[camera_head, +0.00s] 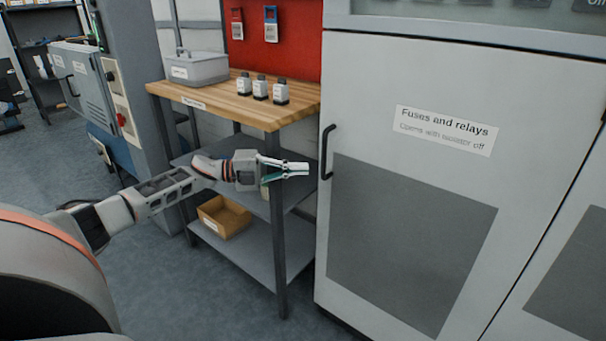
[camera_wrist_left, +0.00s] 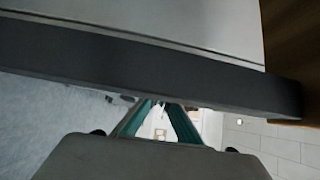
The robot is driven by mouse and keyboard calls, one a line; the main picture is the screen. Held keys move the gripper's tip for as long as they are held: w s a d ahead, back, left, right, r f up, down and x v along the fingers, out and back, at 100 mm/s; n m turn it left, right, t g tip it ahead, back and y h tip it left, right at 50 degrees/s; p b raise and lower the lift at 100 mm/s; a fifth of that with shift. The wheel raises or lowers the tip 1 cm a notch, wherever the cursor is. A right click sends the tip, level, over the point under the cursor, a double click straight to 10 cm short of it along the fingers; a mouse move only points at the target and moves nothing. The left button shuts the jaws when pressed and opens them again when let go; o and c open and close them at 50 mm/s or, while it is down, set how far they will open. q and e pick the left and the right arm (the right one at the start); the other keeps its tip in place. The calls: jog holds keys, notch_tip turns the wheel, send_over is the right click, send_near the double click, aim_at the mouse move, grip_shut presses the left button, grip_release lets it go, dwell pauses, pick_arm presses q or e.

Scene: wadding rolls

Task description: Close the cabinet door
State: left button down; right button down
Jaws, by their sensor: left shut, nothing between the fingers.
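The grey cabinet door (camera_head: 440,75), labelled "Fuses and relays", fills the right of the head view. It looks flush or nearly so; I cannot tell whether a small gap remains. Its dark handle (camera_head: 327,152) stands upright near the door's left edge. My left gripper (camera_head: 297,169) is shut and empty, a little left of the handle and slightly below its middle in the picture. I see no clear contact with the door. Its teal fingers (camera_wrist_left: 158,112) also show in the left wrist view, partly hidden by a dark band across the picture. My right gripper is out of view.
A wooden-topped bench (camera_head: 215,97) stands left of the cabinet, with a grey box (camera_head: 197,70) and 3 small bottles (camera_head: 260,88) on it. Its post (camera_head: 277,230) and shelves are close to my left arm. A brown bin (camera_head: 224,216) sits on the lower shelf. Floor is clear below.

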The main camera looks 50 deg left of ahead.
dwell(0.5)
pick_arm(q)
jog(key=v, duration=1.2)
jog(key=shift+r, duration=0.15)
